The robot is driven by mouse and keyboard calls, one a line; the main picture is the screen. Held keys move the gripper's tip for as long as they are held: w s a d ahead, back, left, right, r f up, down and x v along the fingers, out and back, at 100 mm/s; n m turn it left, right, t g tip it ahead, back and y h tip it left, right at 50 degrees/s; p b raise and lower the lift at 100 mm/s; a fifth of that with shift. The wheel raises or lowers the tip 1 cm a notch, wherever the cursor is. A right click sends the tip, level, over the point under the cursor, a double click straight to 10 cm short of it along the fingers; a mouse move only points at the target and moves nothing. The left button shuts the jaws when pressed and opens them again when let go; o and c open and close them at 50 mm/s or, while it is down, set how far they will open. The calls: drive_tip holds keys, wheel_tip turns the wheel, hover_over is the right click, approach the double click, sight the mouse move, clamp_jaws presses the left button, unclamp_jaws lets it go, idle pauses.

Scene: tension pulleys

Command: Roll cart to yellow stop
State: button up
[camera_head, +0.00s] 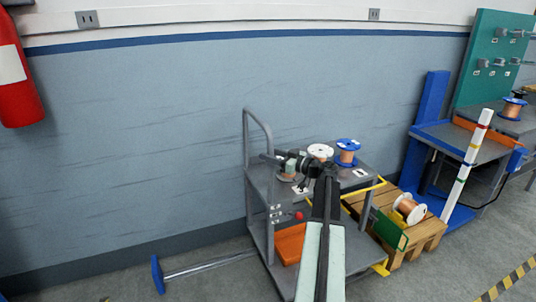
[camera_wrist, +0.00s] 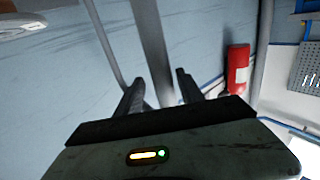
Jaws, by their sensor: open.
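The grey cart (camera_head: 256,178) stands near the blue wall, its tall hoop handle (camera_head: 246,135) at its left end. A yellow bar (camera_head: 363,188) and a yellow foot (camera_head: 381,268) show just right of the cart, partly behind my arm; I take these as the yellow stop. My gripper (camera_head: 266,157) is over the cart's left end, close to the handle. In the wrist view my gripper (camera_wrist: 160,88) is open, with a grey handle post (camera_wrist: 150,40) running between or just beyond the fingers. Contact cannot be told.
Spools, one white (camera_head: 320,151) and one blue (camera_head: 347,150), stand on the cart top. An orange bin (camera_head: 290,243) sits below. Right of the cart are a wooden pallet (camera_head: 425,235), a striped post (camera_head: 467,160) and a blue workbench (camera_head: 440,133). A grey bar with a blue end (camera_head: 158,275) lies left.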

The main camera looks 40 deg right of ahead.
drive_tip(key=s+d, duration=0.1)
drive_tip(key=s, duration=0.5)
drive_tip(key=shift+d, duration=0.1)
